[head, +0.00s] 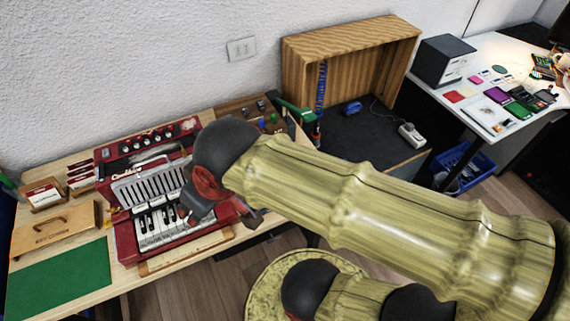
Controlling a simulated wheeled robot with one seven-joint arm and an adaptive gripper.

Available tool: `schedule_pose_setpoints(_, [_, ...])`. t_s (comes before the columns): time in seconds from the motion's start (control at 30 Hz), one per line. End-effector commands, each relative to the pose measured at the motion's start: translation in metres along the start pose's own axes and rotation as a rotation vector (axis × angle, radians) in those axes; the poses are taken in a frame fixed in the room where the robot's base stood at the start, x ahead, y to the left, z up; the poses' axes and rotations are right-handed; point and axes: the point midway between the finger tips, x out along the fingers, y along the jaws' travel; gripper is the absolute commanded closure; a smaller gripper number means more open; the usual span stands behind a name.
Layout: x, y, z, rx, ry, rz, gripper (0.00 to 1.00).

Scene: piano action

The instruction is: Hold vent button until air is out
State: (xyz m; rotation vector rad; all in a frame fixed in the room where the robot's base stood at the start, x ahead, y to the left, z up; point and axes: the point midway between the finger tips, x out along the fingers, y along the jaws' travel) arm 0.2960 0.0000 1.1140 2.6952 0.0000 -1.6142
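A red accordion (125,243) lies on the wooden workbench (70,298), with its black and white keys (160,232) toward the front, pale bellows (140,190) in the middle and a red panel with several round studs (150,140) at the back. I cannot make out the vent button; it may be hidden behind my arm or too small to tell. My gripper (188,214) is over the right part of the accordion, close above the keys. It is small, dark and partly covered by my wrist, so I cannot tell its opening or whether it touches anything.
A green mat (62,280) and a wooden box with a handle (55,230) lie left of the accordion. A tray of small tools (245,108) stands behind it. A wooden booth (350,45) and a white table (490,60) stand to the right.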

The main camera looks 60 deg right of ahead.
Motion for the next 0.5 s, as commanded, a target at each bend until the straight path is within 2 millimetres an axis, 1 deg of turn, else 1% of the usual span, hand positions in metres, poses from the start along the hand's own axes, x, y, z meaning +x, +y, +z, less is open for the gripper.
schedule_pose_setpoints(0.07, [0.0, 0.0, 0.0, 0.0, 0.0, 0.0, 0.68])
schedule_pose_setpoints(0.5, [0.0, 0.0, 0.0, 0.0, 0.0, 0.0, 0.93])
